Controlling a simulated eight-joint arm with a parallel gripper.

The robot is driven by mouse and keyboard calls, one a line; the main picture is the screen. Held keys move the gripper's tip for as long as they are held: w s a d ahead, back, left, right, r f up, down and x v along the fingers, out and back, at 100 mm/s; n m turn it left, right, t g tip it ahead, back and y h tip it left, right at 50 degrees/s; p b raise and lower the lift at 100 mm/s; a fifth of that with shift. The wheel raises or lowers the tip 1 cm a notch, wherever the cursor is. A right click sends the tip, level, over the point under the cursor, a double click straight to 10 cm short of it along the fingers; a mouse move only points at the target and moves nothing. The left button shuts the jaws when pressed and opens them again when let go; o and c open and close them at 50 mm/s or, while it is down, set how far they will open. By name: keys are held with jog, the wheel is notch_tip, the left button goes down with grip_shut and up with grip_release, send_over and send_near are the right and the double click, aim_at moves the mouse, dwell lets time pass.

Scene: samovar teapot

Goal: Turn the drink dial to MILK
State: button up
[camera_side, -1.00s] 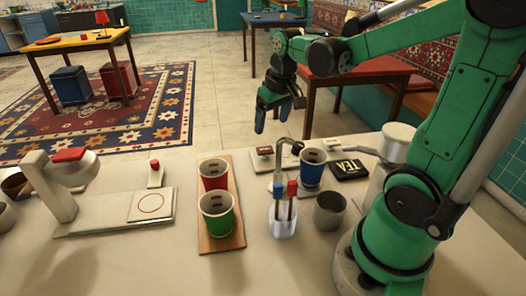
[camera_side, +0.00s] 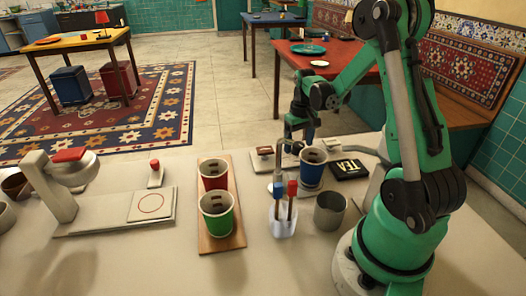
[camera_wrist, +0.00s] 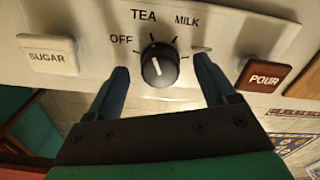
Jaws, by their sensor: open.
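The black drink dial (camera_wrist: 160,65) sits on a pale panel in the wrist view. OFF is printed to its left, TEA above and MILK at upper right. The dial's white line appears to point up and slightly left, toward TEA. My gripper (camera_wrist: 161,70) is open, with one blue finger on each side of the dial and visible gaps to it. In the side view my gripper (camera_side: 300,128) is low at the counter's far edge, behind the blue cup (camera_side: 312,174). The dial is hidden in that view.
A SUGAR button (camera_wrist: 48,55) is left of the dial and a brown POUR button (camera_wrist: 264,75) right. Red (camera_side: 213,175) and green (camera_side: 217,213) cups stand on a board.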

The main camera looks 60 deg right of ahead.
grip_shut()
jog(key=shift+m, duration=0.3)
jog(key=m, duration=0.9)
dwell(0.4)
jog(key=shift+m, duration=0.3)
grip_release()
dwell(0.3)
